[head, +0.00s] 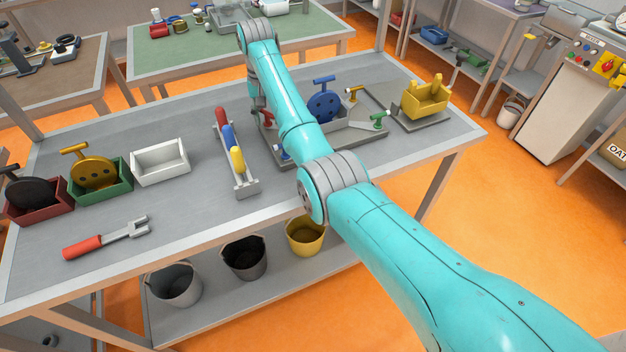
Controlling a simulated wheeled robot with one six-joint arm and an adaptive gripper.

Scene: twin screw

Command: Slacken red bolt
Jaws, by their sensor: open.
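A grey fixture plate (345,138) lies on the workbench, partly covered by my arm. A small red piece (267,117), seemingly the red bolt's head, shows at its left side, just left of my forearm. My gripper (260,107) hangs from the wrist over that side, just above the red piece in the picture. Its jaws are open, but the forearm hides much of them. I cannot tell whether they touch the bolt. A green bolt (379,120), a yellow-orange bolt (352,94) and a blue bolt (282,151) stand around the plate. A blue disc with a handle (324,104) stands in the middle.
A rack with red, blue and yellow handles (246,188) stands left of the plate. A white bin (160,163), green bin (101,186) and red bin (38,207) stand farther left. A red-handled wrench (105,238) lies in front. A yellow holder (425,100) stands right.

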